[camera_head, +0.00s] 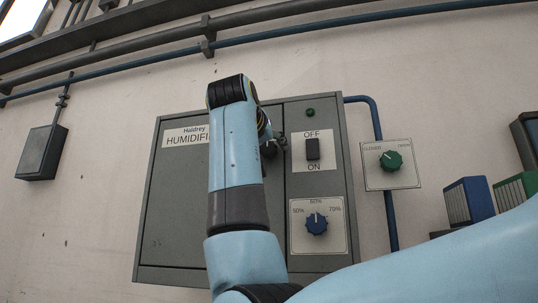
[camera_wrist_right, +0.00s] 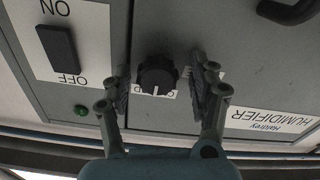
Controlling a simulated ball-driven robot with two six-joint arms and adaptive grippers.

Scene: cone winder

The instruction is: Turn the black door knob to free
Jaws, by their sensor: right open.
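The black door knob (camera_wrist_right: 156,74) sits on the grey humidifier cabinet door, with a white mark on it pointing down in the right wrist view. A white label (camera_wrist_right: 168,92) behind it is mostly hidden, so I cannot read it. My right gripper (camera_wrist_right: 161,80) is open, one finger on each side of the knob, with visible gaps; I cannot tell the exact depth. In the head view the knob's area (camera_head: 269,148) is partly hidden by my right wrist and fingers. My left gripper is not in view.
Beside the knob on the cabinet (camera_head: 172,230) are a black ON/OFF switch (camera_head: 312,149), a green lamp (camera_head: 310,112) and a blue humidity dial (camera_head: 316,223). A green dial (camera_head: 390,160) is on the wall at the right. Blue and green boxes (camera_head: 469,200) stand further right.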

